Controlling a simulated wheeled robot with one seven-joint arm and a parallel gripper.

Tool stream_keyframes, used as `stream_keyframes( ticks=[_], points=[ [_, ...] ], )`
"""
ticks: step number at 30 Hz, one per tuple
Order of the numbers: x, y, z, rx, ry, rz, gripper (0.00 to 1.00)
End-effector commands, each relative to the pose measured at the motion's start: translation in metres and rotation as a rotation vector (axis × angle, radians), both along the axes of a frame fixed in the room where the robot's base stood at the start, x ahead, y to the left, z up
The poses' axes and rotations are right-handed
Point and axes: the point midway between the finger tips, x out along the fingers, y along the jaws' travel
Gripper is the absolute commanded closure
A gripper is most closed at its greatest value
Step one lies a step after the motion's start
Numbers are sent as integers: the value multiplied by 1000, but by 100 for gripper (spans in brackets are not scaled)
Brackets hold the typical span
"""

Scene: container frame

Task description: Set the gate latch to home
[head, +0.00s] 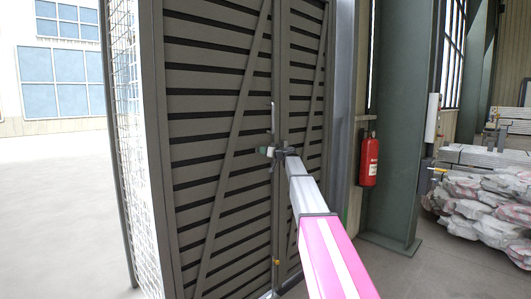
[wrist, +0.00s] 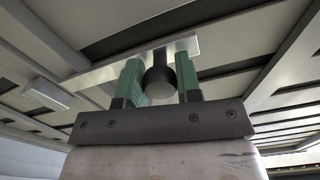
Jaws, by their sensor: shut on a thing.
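The slatted grey gate (head: 215,130) stands in front of me, with two leaves meeting at a vertical seam. The gate latch (wrist: 160,83) shows in the wrist view as a dark round knob on a light metal plate (wrist: 128,66). My gripper (head: 268,152) is at the seam, at about mid-height of the gate. In the wrist view its two green fingers (wrist: 158,82) stand on either side of the knob, shut on it. In the head view my gripper and arm hide most of the latch, and its setting cannot be told.
A red fire extinguisher (head: 369,160) hangs beside a green steel column (head: 398,120) right of the gate. Several wrapped bundles (head: 485,205) are piled at the far right. A mesh panel (head: 128,130) borders the gate's left. Open floor (head: 60,200) lies left.

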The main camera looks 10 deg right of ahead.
Motion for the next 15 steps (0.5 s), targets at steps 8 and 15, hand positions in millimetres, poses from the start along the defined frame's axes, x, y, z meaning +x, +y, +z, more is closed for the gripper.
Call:
stream_keyframes(
  ticks=[8, 15],
  points=[
    [21, -27, 0, 0, 1, 1, 100],
    [20, -27, 0, 0, 1, 1, 100]
  ],
)
